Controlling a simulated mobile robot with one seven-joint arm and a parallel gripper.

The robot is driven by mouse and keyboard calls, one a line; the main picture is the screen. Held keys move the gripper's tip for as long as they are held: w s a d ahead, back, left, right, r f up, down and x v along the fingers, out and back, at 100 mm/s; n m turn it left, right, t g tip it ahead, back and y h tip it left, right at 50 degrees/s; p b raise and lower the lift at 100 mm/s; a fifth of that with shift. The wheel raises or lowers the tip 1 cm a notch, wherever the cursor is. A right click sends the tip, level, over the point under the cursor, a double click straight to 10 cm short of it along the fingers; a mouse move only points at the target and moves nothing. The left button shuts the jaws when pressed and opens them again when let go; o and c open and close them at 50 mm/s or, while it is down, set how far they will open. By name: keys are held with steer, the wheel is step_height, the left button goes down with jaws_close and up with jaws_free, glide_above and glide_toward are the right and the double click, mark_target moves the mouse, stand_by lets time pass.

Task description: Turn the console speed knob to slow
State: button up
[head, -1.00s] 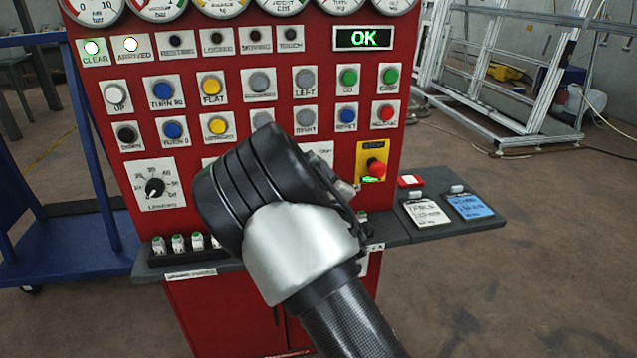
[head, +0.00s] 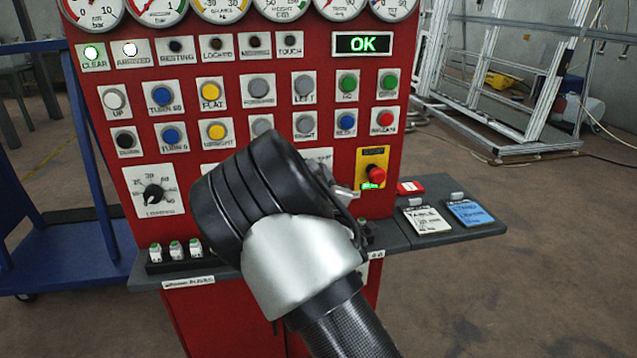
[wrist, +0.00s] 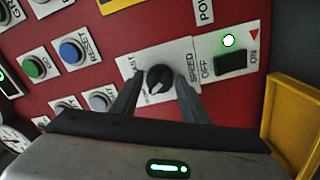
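The speed knob (wrist: 159,78) is a round black knob on a white plate marked SPEED in the wrist view. A label that looks like FAST is at the plate's left; other lettering there is too small or hidden to read. My gripper (wrist: 159,88) is open, with one dark finger on each side of the knob. Gaps seem to show between fingers and knob. In the head view my wrist hides the speed knob, and only a bit of the gripper shows at the wrist's right side. The red console (head: 300,55) stands in front of me.
A power switch (wrist: 231,62) with a lit lamp (wrist: 228,41) is right of the knob. A yellow open-framed part (wrist: 292,120) is at the far right. A red stop button (head: 376,174) is near my wrist. A grey shelf (head: 465,232) holds cards. Another dial (head: 154,194) is at left.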

steer(key=shift+o, duration=0.9)
steer(key=v, duration=1.7)
steer(key=shift+s+p, duration=0.2)
steer(key=shift+p, duration=0.15)
steer(key=shift+d, duration=0.1)
